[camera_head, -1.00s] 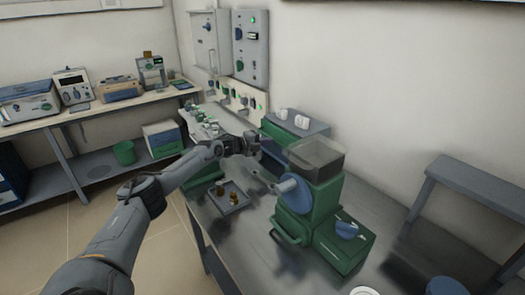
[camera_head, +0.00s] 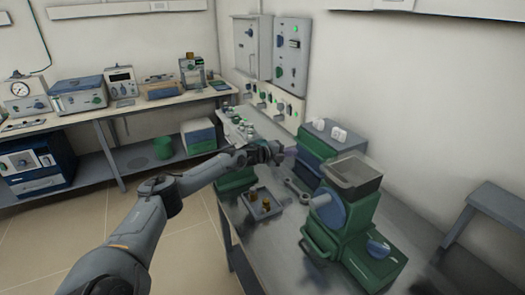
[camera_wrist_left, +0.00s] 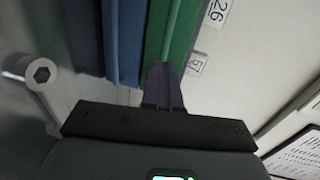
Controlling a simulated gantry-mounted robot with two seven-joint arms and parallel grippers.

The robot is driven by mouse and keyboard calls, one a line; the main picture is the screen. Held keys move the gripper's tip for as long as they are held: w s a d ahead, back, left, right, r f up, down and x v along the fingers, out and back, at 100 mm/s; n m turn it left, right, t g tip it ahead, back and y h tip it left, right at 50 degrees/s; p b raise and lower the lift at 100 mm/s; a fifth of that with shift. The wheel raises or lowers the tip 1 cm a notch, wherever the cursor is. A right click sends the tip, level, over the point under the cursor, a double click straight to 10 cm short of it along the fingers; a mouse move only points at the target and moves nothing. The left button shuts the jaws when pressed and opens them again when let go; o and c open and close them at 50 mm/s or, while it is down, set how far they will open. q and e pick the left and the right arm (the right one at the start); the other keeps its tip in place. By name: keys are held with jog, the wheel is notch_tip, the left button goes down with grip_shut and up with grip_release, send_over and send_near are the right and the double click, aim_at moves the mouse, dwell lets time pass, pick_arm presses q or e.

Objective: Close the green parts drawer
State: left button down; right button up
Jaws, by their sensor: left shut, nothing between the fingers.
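The parts cabinet, with blue and green drawer fronts, stands against the wall. The green drawer (camera_head: 306,157) shows on its left side in the head view. In the left wrist view a green drawer front (camera_wrist_left: 177,35) lies beside blue ones (camera_wrist_left: 122,40). My left gripper (camera_head: 284,153) is shut and empty, just left of the cabinet. In the left wrist view its fingertips (camera_wrist_left: 163,75) overlap the lower end of the green front. I cannot tell whether they touch it, nor how far the drawer stands out. My right gripper is not in view.
A wrench (camera_head: 297,191) and a small tray (camera_head: 268,212) with brown pieces lie near my gripper on the bench. A green machine with a blue disc (camera_head: 328,209) stands in front of the cabinet. White cups (camera_head: 338,133) stand on the cabinet top.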

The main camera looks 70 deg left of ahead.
pick_arm(q)
jog(key=p+v, duration=0.7)
jog(key=v, duration=0.1)
jog(key=shift+s+d+r+p, duration=0.15)
jog(key=shift+s+r+p, duration=0.05)
jog(key=shift+p, duration=0.15)
dwell(0.4)
jog(key=shift+r, duration=0.1)
